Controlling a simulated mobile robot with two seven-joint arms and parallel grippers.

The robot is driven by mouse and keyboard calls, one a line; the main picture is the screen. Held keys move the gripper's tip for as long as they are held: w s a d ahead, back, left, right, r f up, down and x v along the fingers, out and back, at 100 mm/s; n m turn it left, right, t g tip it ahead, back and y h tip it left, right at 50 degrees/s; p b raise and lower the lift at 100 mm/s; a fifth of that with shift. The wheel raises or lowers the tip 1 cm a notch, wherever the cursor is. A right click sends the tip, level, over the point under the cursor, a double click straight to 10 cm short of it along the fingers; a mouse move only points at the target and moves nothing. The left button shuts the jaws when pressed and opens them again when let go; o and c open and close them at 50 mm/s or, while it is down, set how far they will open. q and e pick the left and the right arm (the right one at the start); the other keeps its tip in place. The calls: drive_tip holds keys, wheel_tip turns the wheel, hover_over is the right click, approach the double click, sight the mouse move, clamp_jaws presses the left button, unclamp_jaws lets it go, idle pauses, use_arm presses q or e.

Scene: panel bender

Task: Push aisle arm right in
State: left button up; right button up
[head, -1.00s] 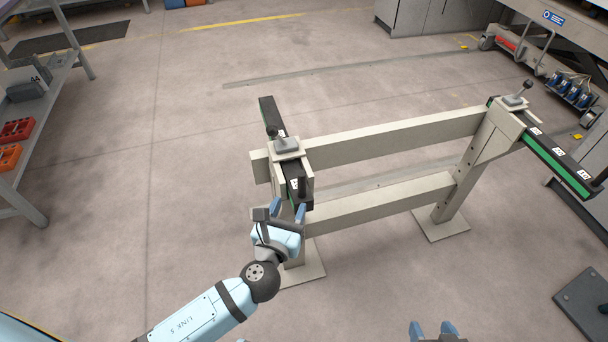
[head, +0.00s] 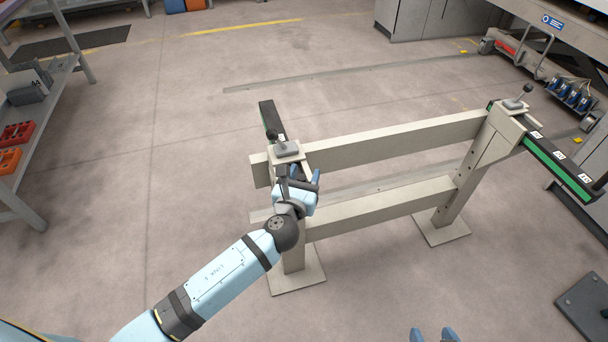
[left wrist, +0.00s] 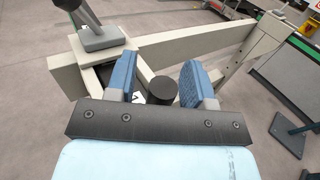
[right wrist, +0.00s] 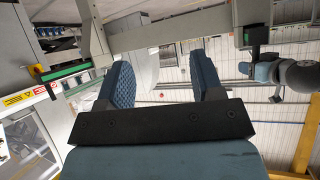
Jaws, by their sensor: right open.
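The black and green slide arm (head: 273,120) lies on top of the left post of a pale frame. Its far end sticks out beyond the post; its near end is mostly hidden behind my left gripper. No label naming it as the aisle arm right is readable. My left gripper (head: 304,176) is at this near end, just below the lever's plate. In the left wrist view a black round knob (left wrist: 163,89) stands between its two spread blue fingers (left wrist: 160,82), with gaps showing at both sides. My right gripper (head: 433,335) is open and empty at the bottom edge.
A grey lever (head: 287,147) stands on the left post. A second black and green arm (head: 560,165) with a lever (head: 516,102) is on the right post. Two pale crossbeams (head: 400,137) join the posts. A shelf (head: 60,100) stands at left. The floor between is clear.

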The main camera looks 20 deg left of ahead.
use_arm(q)
clamp_jaws()
drive_tip(key=shift+w+a, duration=0.2)
drive_tip(key=shift+w, duration=0.05)
drive_tip(key=w+a, duration=0.1)
drive_tip(key=w, duration=0.1)
drive_tip(key=w+a, duration=0.1)
drive_tip(key=w, duration=0.1)
drive_tip(key=w+a+p, duration=0.1)
drive_tip(key=w+a, duration=0.1)
drive_tip(key=shift+w+a, duration=0.2)
drive_tip(key=shift+w, duration=0.05)
drive_tip(key=shift+r, duration=0.1)
use_arm(e)
drive_tip(key=shift+s+d, duration=0.1)
drive_tip(key=shift+s, duration=0.1)
use_arm(q)
drive_tip(key=shift+a, duration=0.1)
use_arm(e)
drive_tip(key=shift+r, duration=0.1)
use_arm(q)
unclamp_jaws()
drive_tip(key=shift+w, duration=0.1)
drive_tip(key=shift+o, duration=0.5)
use_arm(e)
drive_tip(key=shift+w+r, duration=0.25)
